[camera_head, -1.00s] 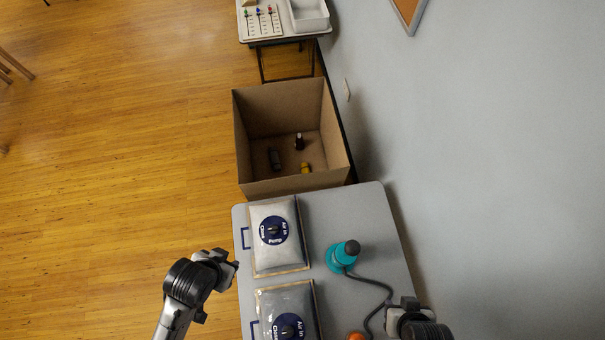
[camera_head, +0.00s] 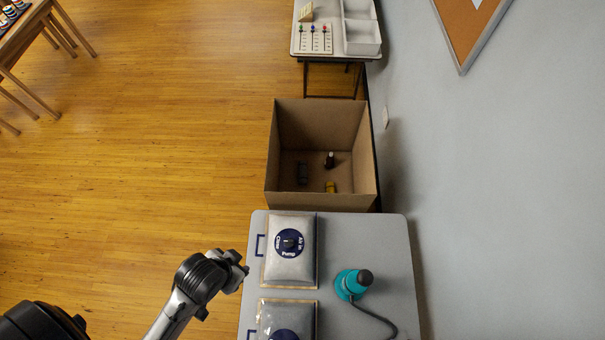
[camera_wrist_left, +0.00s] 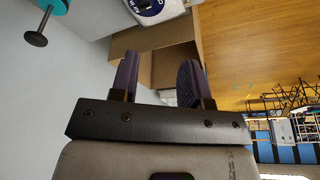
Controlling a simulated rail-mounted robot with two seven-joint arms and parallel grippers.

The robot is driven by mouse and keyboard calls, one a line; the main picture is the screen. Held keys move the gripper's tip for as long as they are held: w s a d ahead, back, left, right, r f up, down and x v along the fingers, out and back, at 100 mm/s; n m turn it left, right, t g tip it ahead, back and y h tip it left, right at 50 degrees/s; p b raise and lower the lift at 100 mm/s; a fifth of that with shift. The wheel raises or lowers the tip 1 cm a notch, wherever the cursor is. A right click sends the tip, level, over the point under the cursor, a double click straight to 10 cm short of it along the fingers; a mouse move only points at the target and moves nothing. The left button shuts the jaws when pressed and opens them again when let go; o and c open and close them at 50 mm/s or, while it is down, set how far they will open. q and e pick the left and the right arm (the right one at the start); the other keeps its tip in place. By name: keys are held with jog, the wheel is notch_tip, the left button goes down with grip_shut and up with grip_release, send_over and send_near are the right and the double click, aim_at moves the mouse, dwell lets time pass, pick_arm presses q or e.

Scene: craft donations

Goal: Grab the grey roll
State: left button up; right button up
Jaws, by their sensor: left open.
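A small dark grey item (camera_head: 302,172), which looks like the grey roll, lies on the floor of an open cardboard box (camera_head: 286,123), near its left side. My left gripper (camera_head: 243,270) is at the left edge of the grey table, well short of the box and empty. In the left wrist view its two fingers (camera_wrist_left: 160,82) stand apart with the cardboard box (camera_wrist_left: 165,42) beyond them. The roll cannot be made out there. My right gripper is out of view.
In the box also lie a dark item with a white top (camera_head: 329,160) and a yellow item (camera_head: 330,187). The grey table (camera_head: 395,260) holds two silvery vacuum bags (camera_head: 290,265) and a teal pump (camera_head: 347,287) with a hose. A wall (camera_head: 500,220) bounds the right; open wooden floor lies left.

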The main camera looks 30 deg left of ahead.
pick_arm(q)
jog(key=shift+d, duration=0.2)
jog(key=o, duration=0.8)
jog(key=shift+a, duration=0.2)
jog(key=shift+o, duration=0.2)
